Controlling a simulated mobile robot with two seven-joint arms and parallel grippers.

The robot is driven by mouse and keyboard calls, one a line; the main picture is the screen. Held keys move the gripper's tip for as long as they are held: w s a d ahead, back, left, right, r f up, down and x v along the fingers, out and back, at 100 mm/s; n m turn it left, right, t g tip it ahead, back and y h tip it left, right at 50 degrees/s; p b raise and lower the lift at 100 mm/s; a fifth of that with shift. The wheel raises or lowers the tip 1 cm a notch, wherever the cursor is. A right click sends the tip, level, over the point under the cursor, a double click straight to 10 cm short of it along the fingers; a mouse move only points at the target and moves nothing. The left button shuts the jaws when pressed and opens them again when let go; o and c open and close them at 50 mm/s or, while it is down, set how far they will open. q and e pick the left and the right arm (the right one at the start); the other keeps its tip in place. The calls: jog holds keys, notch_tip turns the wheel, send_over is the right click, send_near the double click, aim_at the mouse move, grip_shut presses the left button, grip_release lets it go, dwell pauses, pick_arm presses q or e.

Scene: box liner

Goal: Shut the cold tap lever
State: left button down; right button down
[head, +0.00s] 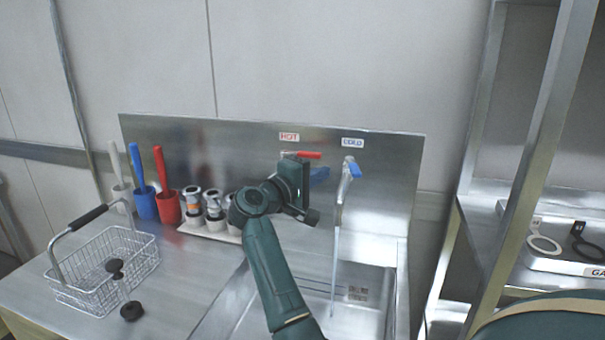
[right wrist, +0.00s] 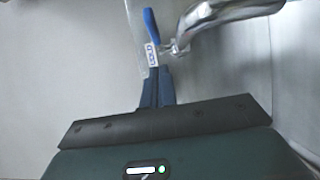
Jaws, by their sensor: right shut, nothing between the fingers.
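The cold tap lever (head: 351,167) is blue and sits below the COLD label on the steel backsplash. It also shows in the right wrist view (right wrist: 151,24), slanted beside the chrome spout (right wrist: 225,22). A thin stream of water (head: 335,250) falls from the spout into the sink. My right gripper (head: 321,174) is shut and empty, its blue fingertips left of the cold lever in the head view. In the right wrist view the fingertips (right wrist: 155,72) are just short of the COLD label, apart from the lever in the picture. My left gripper is out of view.
The red hot lever (head: 304,155) is just above my right fingers. The sink basin (head: 375,285) lies below. A wire basket (head: 100,268), a black plunger-like piece (head: 130,310), coloured cups with brushes (head: 167,207) and several canisters (head: 213,203) stand left. A metal rack (head: 540,140) stands right.

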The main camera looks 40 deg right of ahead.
aim_at(349, 169)
jog(key=s+d+p, duration=0.1)
jog(key=s+d, duration=0.1)
jog(key=d, duration=0.1)
jog(key=shift+r+p, duration=0.1)
jog(key=shift+p, duration=0.25)
jog(key=shift+d, duration=0.2)
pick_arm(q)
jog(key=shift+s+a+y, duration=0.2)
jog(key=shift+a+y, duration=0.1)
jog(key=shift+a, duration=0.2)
pick_arm(e)
jog(key=shift+s, duration=0.1)
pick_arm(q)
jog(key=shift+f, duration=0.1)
pick_arm(e)
jog(key=shift+f, duration=0.2)
